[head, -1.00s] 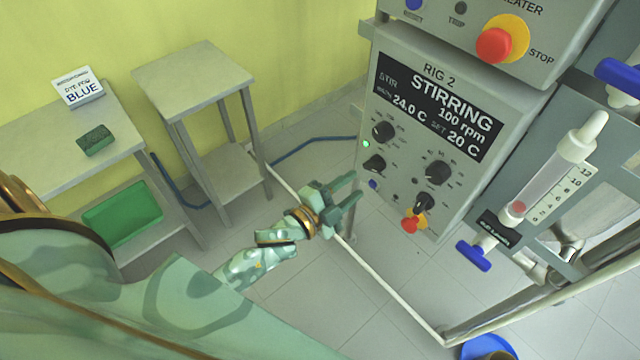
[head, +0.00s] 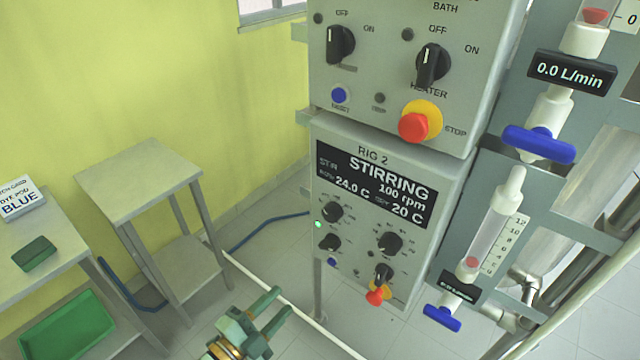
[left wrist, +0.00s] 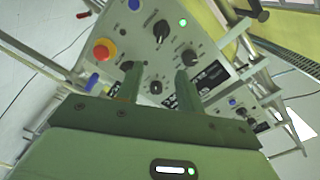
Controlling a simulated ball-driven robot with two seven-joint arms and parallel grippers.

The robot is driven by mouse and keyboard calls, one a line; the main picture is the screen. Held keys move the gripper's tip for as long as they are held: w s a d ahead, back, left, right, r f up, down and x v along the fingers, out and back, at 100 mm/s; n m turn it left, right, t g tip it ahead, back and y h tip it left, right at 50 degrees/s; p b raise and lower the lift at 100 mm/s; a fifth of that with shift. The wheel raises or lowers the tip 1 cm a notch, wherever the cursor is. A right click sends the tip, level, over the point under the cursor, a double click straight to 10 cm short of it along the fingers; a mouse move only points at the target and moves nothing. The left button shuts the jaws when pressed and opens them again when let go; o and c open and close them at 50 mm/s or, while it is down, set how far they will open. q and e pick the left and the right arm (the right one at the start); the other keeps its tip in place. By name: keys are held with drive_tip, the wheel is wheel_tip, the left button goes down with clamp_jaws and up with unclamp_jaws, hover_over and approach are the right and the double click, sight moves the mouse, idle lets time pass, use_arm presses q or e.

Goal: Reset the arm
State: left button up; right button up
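My left gripper (head: 272,312) shows at the bottom of the head view, in front of and below the Rig 2 stirring panel (head: 325,165). Its two green fingers are apart with nothing between them. In the left wrist view the fingers (left wrist: 158,82) also stand apart, with the panel's knobs and a red stop button (left wrist: 105,50) beyond them. The gripper is clear of the panel. The left arm behind the gripper is mostly out of the head view. My right gripper is not in view.
A grey stand (head: 140,180) and a side table (head: 62,225) with a green tray (head: 62,325), a green block (head: 35,253) and a blue-dye box (head: 18,200) are at left. Flowmeters with blue valves (head: 540,144) are at right. A pale rail (head: 270,290) runs low past the gripper.

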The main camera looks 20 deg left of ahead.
use_arm(q)
drive_tip(key=s+a+f+n+g+y, duration=0.25)
drive_tip(key=s+f+n+g, duration=0.2)
drive_tip(key=f, duration=0.75)
drive_tip(key=s+a+f+n+g+y, duration=0.2)
drive_tip(key=s+a+f+n+g, duration=0.3)
drive_tip(key=f, duration=0.7)
drive_tip(key=s+f+n+g, duration=0.1)
drive_tip(key=s+f+g, duration=0.1)
drive_tip(key=s+f, duration=0.3)
drive_tip(key=s+d+f+n+g+y, duration=0.1)
drive_tip(key=s+f, duration=0.4)
drive_tip(key=s, duration=0.7)
drive_tip(key=s+d+f+n+g, duration=0.1)
drive_tip(key=s+f+g, duration=0.3)
drive_tip(key=s, duration=0.4)
drive_tip(key=shift+s+f+y, duration=0.3)
drive_tip(key=shift+f+y, duration=0.05)
drive_tip(key=shift+f, duration=0.15)
